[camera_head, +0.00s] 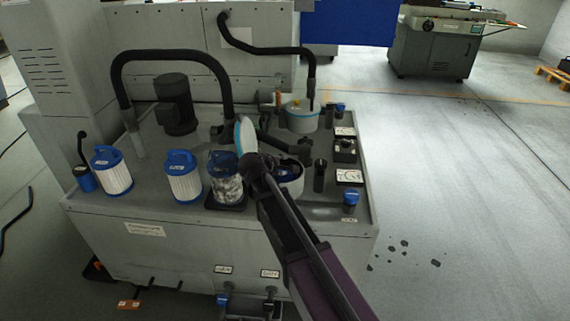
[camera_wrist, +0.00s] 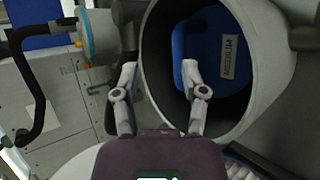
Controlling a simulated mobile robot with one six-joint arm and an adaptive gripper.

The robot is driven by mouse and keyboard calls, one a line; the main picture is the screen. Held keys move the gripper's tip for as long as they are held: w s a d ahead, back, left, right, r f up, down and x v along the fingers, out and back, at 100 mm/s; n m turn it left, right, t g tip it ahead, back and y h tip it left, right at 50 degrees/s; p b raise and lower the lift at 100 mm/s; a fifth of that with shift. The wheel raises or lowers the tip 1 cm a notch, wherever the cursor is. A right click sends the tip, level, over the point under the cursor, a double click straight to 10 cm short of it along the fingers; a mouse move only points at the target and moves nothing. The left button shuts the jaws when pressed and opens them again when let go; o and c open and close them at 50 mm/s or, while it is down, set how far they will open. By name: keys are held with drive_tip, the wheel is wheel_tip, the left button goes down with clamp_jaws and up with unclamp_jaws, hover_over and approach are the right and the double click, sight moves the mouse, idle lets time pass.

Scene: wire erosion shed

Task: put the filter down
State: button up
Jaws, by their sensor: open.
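My gripper (camera_wrist: 160,75) is open, its two fingers apart with nothing between them. Just beyond the fingers in the wrist view is a round pale housing (camera_wrist: 275,75) with a dark inside. A blue filter top with a white label (camera_wrist: 205,45) lies in it; the filter's body is hidden. In the head view this housing (camera_head: 295,189) is partly behind my arm. A grey, soiled filter with a blue top (camera_head: 226,183) stands upright on a black tray (camera_head: 226,206), left of my arm. Two white filters with blue handles, (camera_head: 115,172) and (camera_head: 183,180), stand farther left.
A dark motor (camera_head: 175,105) and a thick hose (camera_head: 175,55) rise at the back left. Gauges and blue knobs line the right edge.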

drive_tip(key=p+v, duration=0.5)
drive_tip(key=v, duration=0.5)
drive_tip(key=shift+s, duration=0.1)
idle(0.6)
drive_tip(key=s+d+f+m+g+y, duration=0.3)
drive_tip(key=s+d+m, duration=0.4)
drive_tip(key=d, duration=0.6)
drive_tip(key=s+d+f+m+g+y, duration=0.2)
drive_tip(key=s+d+f+m+g, duration=0.3)
drive_tip(key=d, duration=0.9)
drive_tip(key=s+m+g, duration=0.1)
drive_tip(key=s+m, duration=0.2)
drive_tip(key=s, duration=0.2)
drive_tip(key=shift+s+g+y, duration=0.2)
drive_tip(key=shift+g+y, duration=0.1)
drive_tip(key=shift+y, duration=0.1)
drive_tip(key=shift+f, duration=0.15)
